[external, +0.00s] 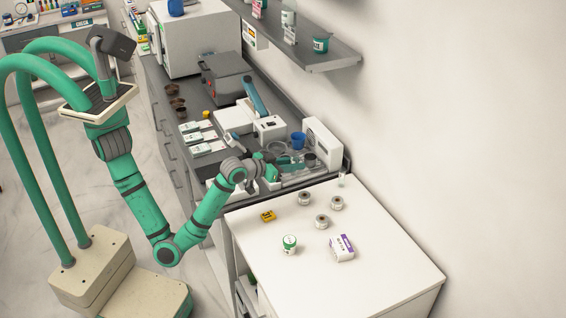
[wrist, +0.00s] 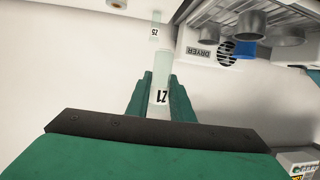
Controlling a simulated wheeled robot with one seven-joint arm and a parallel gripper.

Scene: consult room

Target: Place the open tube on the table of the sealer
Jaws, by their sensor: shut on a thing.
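My gripper (wrist: 158,92) is shut on a clear, pale tube (wrist: 160,75), which stands out between the green fingers in the wrist view. Its dark marking appears upside down, perhaps 27. Whether its mouth is open cannot be told. In the external view my gripper (external: 300,166) is at the near end of the grey bench, by the white dryer, and the held tube is too small to make out. A second pale tube (wrist: 155,30) with a marking stands apart beyond it. A white device with a blue lever (external: 255,97) is on the bench; I cannot tell whether it is the sealer.
The dryer (wrist: 210,50) is at upper right in the wrist view, near a blue cup (external: 298,140). A shelf (external: 335,57) overhangs the bench.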

